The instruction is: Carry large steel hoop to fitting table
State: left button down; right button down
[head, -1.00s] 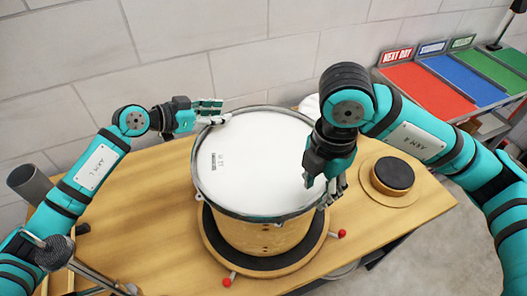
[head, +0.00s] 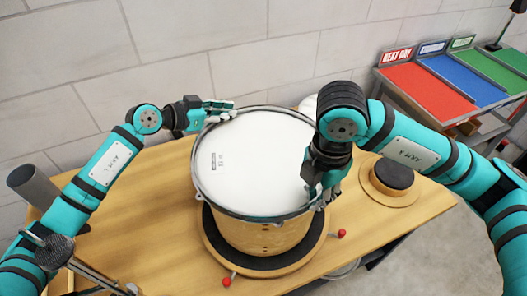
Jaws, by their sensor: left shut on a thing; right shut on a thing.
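The large steel hoop (head: 204,196) is a thin grey ring around the white head (head: 255,160) at the top of a wooden drum (head: 262,236). The drum stands upright on a round dark-topped stand (head: 212,237) on the wooden table (head: 150,215). My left gripper (head: 222,110) is shut on the hoop at its far left rim. My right gripper (head: 322,198) is shut on the hoop at its right rim, and my wrist hides part of the rim there. From this view I cannot tell whether the hoop touches the drum shell all round.
A round pad with a black top (head: 393,174) sits on the table at the right. A side rack holds red (head: 425,90), blue (head: 465,80) and green (head: 497,68) panels at the upper right. A dark grey tube (head: 33,185) stands at the left. Red knobs (head: 342,233) stick out from the stand.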

jog(key=shift+r, duration=0.1)
dwell(0.3)
